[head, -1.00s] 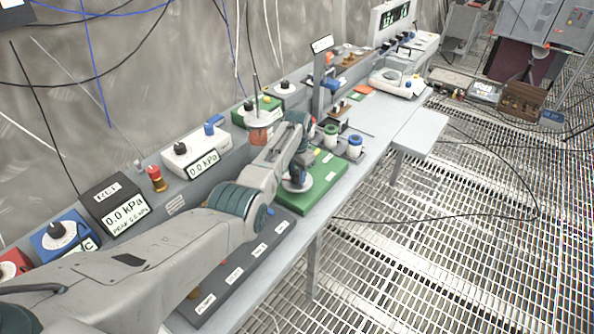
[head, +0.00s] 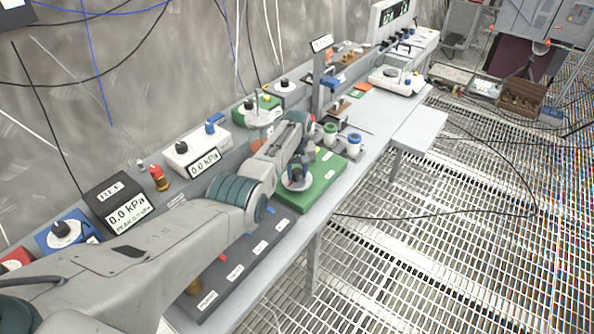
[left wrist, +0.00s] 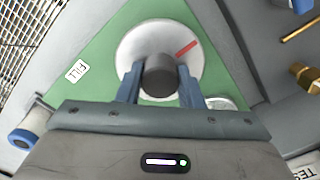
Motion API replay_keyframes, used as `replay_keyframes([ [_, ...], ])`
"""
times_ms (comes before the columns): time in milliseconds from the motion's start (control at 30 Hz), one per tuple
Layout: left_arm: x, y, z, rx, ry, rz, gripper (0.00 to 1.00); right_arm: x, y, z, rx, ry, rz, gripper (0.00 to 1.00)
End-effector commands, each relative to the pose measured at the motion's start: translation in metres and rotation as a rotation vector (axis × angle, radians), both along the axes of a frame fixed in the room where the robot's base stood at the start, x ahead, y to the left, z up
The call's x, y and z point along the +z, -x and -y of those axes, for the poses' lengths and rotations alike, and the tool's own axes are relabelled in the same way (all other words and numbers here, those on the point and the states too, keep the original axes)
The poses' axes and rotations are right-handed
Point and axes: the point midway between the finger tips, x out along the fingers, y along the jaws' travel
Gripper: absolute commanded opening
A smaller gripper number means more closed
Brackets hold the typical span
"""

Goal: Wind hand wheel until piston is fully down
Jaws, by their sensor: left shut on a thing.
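The hand wheel (left wrist: 133,48) is a pale grey disc with a red mark and a dark round knob (left wrist: 159,76). It sits on a green base plate (head: 322,190) on the bench. My left gripper (left wrist: 160,75) is shut on the knob, one blue finger on each side of it. In the head view the left gripper (head: 298,174) reaches down over the wheel (head: 300,186) and hides part of it. A label reading FILL (left wrist: 76,71) lies on the green plate. I cannot clearly make out the piston. My right gripper is not in view.
Two white jars, one with a green lid (head: 330,133) and one with a blue lid (head: 354,144), stand just beyond the plate. A REF gauge (head: 127,212) reads 0.0 kPa, and a white gauge box (head: 197,150) also reads 0.0 kPa. Open grating floor (head: 450,250) lies right of the bench.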

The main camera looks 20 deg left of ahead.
Motion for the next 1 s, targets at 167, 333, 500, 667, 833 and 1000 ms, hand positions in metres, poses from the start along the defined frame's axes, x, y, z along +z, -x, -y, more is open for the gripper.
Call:
replay_keyframes([
  [167,0.0029,-0.0016,-0.0006,0.168,-0.001,0.004,0.11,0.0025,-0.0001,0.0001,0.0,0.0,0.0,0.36],
  [333,0.0032,-0.0019,-0.0007,0.329,-0.001,0.005,0.11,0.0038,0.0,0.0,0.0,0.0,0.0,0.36],
  [500,0.0033,-0.0022,-0.0008,0.491,0.0,0.006,0.11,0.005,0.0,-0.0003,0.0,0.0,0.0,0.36],
  [667,0.0034,-0.0023,-0.0009,0.642,0.0,0.007,0.11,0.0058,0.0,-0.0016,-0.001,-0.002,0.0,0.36],
  [833,0.0034,-0.0024,-0.001,0.804,0.0,0.007,0.11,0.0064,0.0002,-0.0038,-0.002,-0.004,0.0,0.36],
  [1000,0.0035,-0.0023,-0.0011,0.966,0.0,0.006,0.11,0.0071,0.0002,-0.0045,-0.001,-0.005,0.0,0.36],
])
